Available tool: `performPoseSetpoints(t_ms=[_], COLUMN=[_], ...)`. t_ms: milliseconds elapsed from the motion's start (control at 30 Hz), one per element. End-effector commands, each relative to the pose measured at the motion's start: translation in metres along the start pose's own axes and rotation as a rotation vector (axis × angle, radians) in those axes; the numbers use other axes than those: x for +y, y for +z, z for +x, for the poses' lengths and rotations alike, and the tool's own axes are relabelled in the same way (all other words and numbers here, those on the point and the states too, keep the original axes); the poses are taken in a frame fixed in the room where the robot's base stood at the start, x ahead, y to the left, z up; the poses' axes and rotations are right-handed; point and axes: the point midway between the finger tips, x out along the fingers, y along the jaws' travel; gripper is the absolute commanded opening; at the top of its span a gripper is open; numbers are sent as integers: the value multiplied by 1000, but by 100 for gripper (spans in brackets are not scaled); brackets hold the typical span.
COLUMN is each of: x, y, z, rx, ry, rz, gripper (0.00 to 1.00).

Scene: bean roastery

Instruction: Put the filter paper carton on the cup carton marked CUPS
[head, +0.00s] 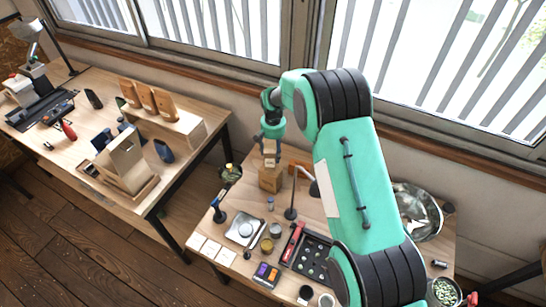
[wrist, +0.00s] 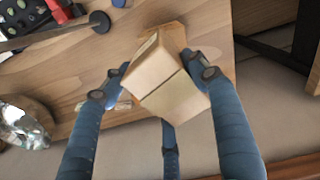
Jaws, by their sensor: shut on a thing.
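My gripper (head: 270,138) is over the back of the right-hand table. Its blue fingers (wrist: 153,78) are shut on a pale tan carton, the filter paper carton (wrist: 172,98), which looks tilted in the wrist view. In the head view the held carton (head: 270,160) is just above a brown cardboard box (head: 270,179), which looks like the cup carton. I cannot tell whether the two touch. In the wrist view the held carton hides most of the brown box (wrist: 178,32). No CUPS marking is readable.
A lamp-like stand (head: 291,213), a scale (head: 245,229), a black tray (head: 308,258) and small jars crowd the table front. A metal bowl (head: 432,215) stands at right. The window wall is close behind. A second table (head: 215,125) stands left across a gap.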

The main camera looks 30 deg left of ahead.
Motion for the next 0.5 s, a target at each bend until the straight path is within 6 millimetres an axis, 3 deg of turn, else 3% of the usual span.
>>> performPoseSetpoints(t_ms=[167,500], x=[0,0], y=[0,0], z=[3,30], rx=[0,0], ry=[0,0], rz=[0,0], gripper=[30,30])
